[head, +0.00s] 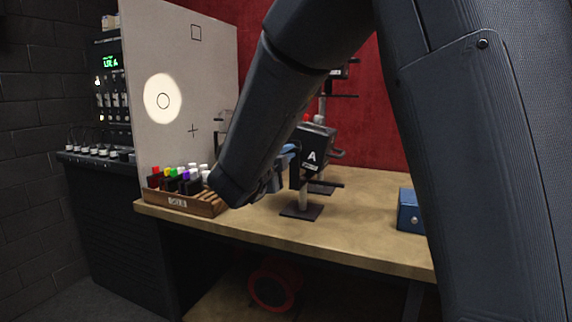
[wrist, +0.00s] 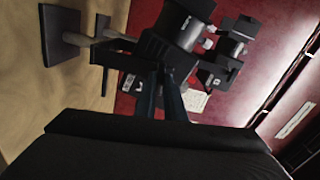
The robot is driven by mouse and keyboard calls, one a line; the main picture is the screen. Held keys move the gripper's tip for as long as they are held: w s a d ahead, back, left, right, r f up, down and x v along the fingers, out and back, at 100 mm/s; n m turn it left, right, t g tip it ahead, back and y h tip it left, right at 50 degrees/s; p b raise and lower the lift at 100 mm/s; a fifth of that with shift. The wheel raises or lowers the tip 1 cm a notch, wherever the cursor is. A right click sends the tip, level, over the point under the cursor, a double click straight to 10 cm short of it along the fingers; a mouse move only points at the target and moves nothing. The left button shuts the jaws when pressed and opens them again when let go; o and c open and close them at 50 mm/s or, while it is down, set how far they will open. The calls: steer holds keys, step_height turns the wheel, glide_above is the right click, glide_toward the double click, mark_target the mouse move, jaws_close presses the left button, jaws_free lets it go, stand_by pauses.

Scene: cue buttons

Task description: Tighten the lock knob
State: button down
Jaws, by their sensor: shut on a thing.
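A black lamp marked A (head: 314,150) stands on a short post with a flat dark base (head: 301,211) on the wooden bench. In the wrist view the same lamp (wrist: 182,25) is sideways, its post (wrist: 112,35) to the left. My gripper (head: 286,154) reaches to the left side of the lamp. In the wrist view its blue fingers (wrist: 160,80) are close together at the lamp's dark bracket, shut on the lock knob. The knob itself is hidden by the fingers, so its turn cannot be seen.
A second lamp (wrist: 228,48) stands behind. A wooden rack (head: 190,203) with coloured pieces sits at the bench's left end. A blue box (head: 410,211) is at the right. A white board (head: 205,75) carries a round light spot (head: 163,98). The bench front is clear.

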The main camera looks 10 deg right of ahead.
steer(key=shift+f+m+b, duration=0.1)
steer(key=shift+m+b, duration=0.55)
steer(key=shift+m, duration=0.05)
steer(key=c, duration=1.8)
jaws_free()
steer(key=shift+c, duration=0.2)
steer(key=b+v, duration=0.1)
steer(key=v, duration=0.7)
